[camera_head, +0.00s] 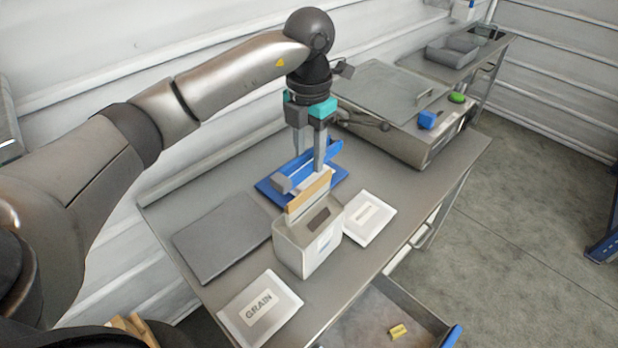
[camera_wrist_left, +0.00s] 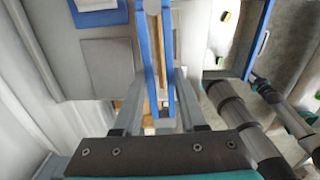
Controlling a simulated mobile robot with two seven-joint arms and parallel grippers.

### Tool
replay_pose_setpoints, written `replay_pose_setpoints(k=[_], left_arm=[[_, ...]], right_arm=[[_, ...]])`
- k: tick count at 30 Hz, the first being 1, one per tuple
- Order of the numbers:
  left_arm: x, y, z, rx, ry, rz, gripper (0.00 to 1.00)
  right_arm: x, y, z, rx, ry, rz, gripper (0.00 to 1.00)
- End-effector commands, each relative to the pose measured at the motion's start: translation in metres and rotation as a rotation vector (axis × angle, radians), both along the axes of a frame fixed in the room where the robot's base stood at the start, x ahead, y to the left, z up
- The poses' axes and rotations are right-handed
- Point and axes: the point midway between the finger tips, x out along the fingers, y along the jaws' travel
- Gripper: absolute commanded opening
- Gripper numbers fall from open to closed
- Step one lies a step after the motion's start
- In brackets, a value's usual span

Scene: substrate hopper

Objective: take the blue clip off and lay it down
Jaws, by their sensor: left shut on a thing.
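My left gripper (camera_head: 312,160) points down over the table and is shut on the long blue clip (camera_head: 333,148). In the left wrist view the blue clip (camera_wrist_left: 169,70) shows as two blue bars between the fingers (camera_wrist_left: 155,122), with a tan strip seen between them. A pale box-like bag (camera_head: 296,256) with a tan folded top (camera_head: 308,192) stands upright just below the gripper. Whether the clip still touches the top is hard to tell. A teal-tipped dark arm part (camera_wrist_left: 258,85) in the left wrist view looks like my right arm; its jaws are unclear.
A blue tray (camera_head: 266,188) lies behind the bag. A grey mat (camera_head: 220,240) lies left, a GRAIN packet (camera_head: 244,318) in front, another white packet (camera_head: 378,208) right. An open drawer (camera_head: 375,318) holds a yellow tag. A machine with a lid (camera_head: 390,88) stands behind.

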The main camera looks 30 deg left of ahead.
Motion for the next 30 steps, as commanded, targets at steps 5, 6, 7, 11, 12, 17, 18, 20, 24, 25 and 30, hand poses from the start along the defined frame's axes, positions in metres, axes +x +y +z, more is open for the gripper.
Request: replay_pose_setpoints(k=[5, 6, 7, 11, 12, 17, 18, 20, 24, 25, 30], left_arm=[[0.001, 0.0, 0.043, -0.001, -0.006, 0.0, 0.0], [0.001, 0.0, 0.051, -0.001, -0.005, 0.0, 0.0], [0.001, 0.0, 0.055, 0.001, -0.003, 0.001, 0.0], [0.0, 0.0, 0.067, 0.0, -0.002, 0.001, 0.0], [0.0, 0.0, 0.07, -0.001, -0.002, 0.001, 0.0], [0.0, 0.0, 0.079, 0.0, 0.0, 0.001, 0.0], [0.0, 0.0, 0.082, 0.0, 0.0, 0.001, 0.0], [0.0, 0.0, 0.086, 0.0, 0.0, 0.001, 0.0], [0.0, 0.0, 0.094, 0.0, 0.0, 0.001, 0.0], [0.0, 0.0, 0.096, 0.0, 0.0, 0.001, 0.0], [0.0, 0.0, 0.106, 0.0, -0.001, 0.001, 0.0]], right_arm=[[0.0, 0.0, -0.002, 0.0, -0.001, 0.0, 0.5], [0.0, 0.0, -0.002, 0.0, -0.001, 0.0, 0.5], [0.0, 0.0, -0.001, 0.0, -0.001, 0.0, 0.5], [0.0, 0.0, 0.001, 0.0, -0.001, 0.0, 0.5], [0.0, 0.0, 0.001, 0.0, -0.001, 0.0, 0.5], [0.001, 0.0, 0.005, 0.0, -0.001, 0.0, 0.5], [0.001, 0.0, 0.007, 0.0, -0.001, 0.0, 0.5], [0.001, 0.0, 0.011, 0.0, -0.001, 0.001, 0.5], [0.001, 0.0, 0.019, 0.0, -0.001, 0.001, 0.5], [0.001, 0.0, 0.021, 0.0, -0.001, 0.001, 0.5], [0.001, 0.0, 0.029, 0.0, -0.001, 0.0, 0.5]])
